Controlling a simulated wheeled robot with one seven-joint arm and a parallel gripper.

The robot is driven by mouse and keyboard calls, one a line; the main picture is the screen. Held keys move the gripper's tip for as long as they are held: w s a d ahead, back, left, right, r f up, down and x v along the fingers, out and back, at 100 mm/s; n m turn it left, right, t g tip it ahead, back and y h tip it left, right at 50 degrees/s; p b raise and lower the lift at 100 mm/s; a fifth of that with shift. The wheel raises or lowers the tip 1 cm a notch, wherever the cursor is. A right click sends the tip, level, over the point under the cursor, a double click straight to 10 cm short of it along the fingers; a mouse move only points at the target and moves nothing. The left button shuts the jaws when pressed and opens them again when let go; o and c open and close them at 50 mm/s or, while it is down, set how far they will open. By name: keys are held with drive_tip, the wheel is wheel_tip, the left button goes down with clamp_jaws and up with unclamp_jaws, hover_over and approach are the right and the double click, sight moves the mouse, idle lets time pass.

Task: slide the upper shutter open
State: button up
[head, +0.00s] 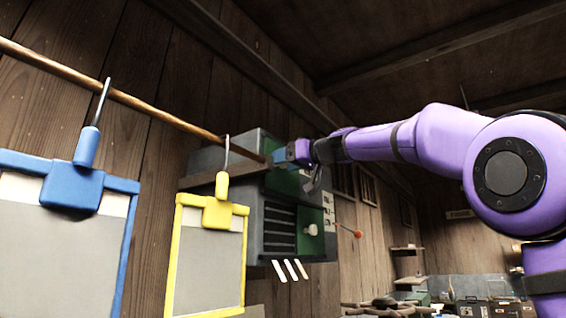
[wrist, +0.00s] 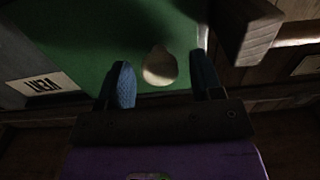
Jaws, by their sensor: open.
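A grey cabinet (head: 255,215) hangs on the wood wall with two green shutters. The upper shutter (head: 284,183) is partly hidden behind my gripper (head: 292,154) in the head view. In the wrist view the green panel (wrist: 85,45) fills the upper middle, with a pale round knob (wrist: 159,66) on it. My gripper (wrist: 161,76) is open, its blue fingers on either side of the knob with gaps visible. Contact with the panel cannot be told. The lower shutter (head: 312,245) has its own white knob (head: 310,229) and stands beside dark slats.
A wooden rod (head: 150,108) runs toward the cabinet, carrying a blue frame (head: 124,240) and a yellow frame (head: 177,265) on hooks. In the wrist view a wooden block (wrist: 247,30) is close to the right finger and a white label (wrist: 44,90) lies at left.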

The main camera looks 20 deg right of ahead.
drive_tip(key=shift+w+a, duration=0.3)
drive_tip(key=shift+w, duration=0.15)
